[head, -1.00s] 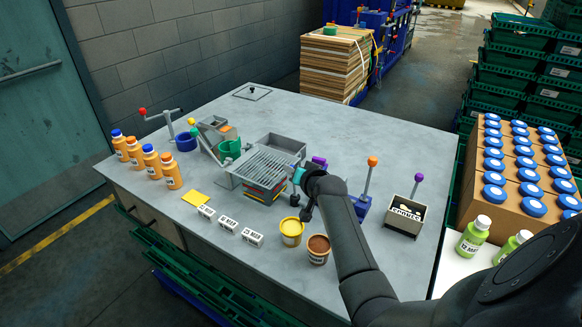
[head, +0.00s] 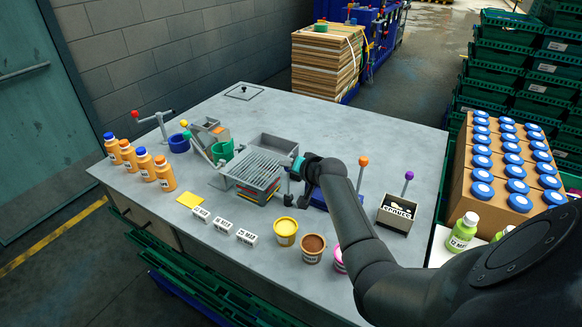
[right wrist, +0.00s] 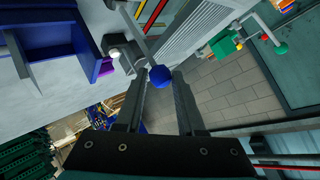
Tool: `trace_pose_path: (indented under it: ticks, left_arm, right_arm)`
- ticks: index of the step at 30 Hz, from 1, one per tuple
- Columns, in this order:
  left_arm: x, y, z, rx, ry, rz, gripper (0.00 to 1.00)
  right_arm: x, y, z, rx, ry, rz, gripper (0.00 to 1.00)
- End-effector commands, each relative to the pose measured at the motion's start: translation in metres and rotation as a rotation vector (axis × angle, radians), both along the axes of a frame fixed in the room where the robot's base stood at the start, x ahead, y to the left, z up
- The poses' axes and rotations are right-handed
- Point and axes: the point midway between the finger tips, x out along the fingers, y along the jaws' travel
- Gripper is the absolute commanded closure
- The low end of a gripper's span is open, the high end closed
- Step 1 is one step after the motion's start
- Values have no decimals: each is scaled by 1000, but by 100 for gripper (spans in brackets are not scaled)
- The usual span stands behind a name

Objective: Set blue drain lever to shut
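The blue ball knob of the drain lever (right wrist: 160,76) shows in the right wrist view, at the end of a thin grey rod. It lies between the fingertips of my right gripper (right wrist: 159,82), which stand apart on either side of it; I cannot tell whether either touches it. In the head view my right gripper (head: 294,190) is at the right side of the grey grated drain station (head: 262,166), and the lever is hidden there behind the gripper and arm. My left gripper is not in view.
A yellow-topped cup (head: 285,232) and a brown-topped cup (head: 312,249) stand in front of my right arm. An orange-knobbed lever (head: 363,161) and a box with a purple-knobbed lever (head: 397,209) stand to its right. Orange bottles (head: 145,165) line the left edge.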

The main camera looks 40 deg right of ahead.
Motion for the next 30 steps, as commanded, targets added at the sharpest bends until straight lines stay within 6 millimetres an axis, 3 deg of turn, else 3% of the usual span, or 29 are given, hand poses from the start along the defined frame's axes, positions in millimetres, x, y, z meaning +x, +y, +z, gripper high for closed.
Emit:
trace_pose_path:
  ticks: [1, 6, 19, 30]
  left_arm:
    - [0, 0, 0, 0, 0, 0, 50]
    - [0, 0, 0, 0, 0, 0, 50]
    - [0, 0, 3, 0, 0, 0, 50]
    - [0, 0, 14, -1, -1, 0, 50]
  right_arm:
    - [0, 0, 0, 0, -1, -1, 55]
    - [0, 0, 0, -1, -1, 0, 36]
    - [-6, 1, 4, -1, -1, 0, 36]
    - [-45, 8, 28, -3, 0, 0, 36]
